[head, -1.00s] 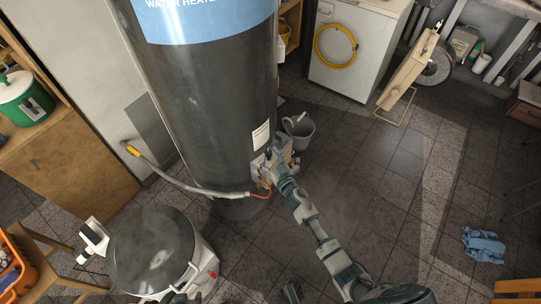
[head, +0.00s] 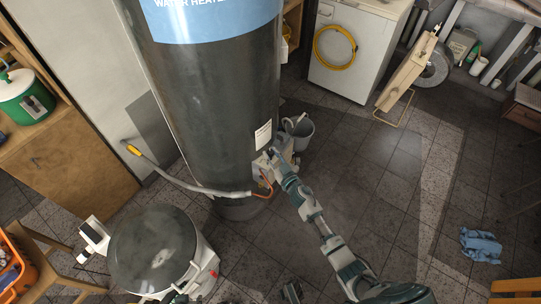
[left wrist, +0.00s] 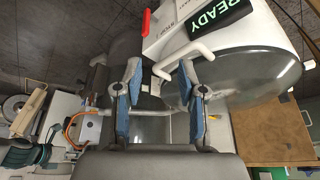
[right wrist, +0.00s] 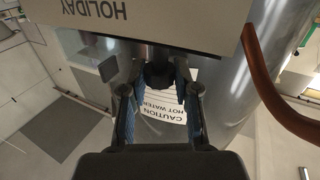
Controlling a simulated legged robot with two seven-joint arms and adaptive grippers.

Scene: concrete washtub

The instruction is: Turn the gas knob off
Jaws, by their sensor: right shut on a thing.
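The water heater (head: 210,110) is a tall dark cylinder with a blue label. Its grey gas control box (head: 261,170) sits low on the right side, and a panel reading "HOLIDAY" (right wrist: 130,20) shows upside down in the right wrist view. My right gripper (head: 271,156) is at the box. In the right wrist view my right gripper (right wrist: 160,92) is closed on the dark gas knob (right wrist: 158,74); its fingers hide part of it. My left gripper (left wrist: 160,85) is open and empty beside the white-bodied pot, mostly below the head view.
The lidded pot (head: 152,250) stands at front left. The tiled floor to the right is mostly clear, with a blue cloth (head: 481,246).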

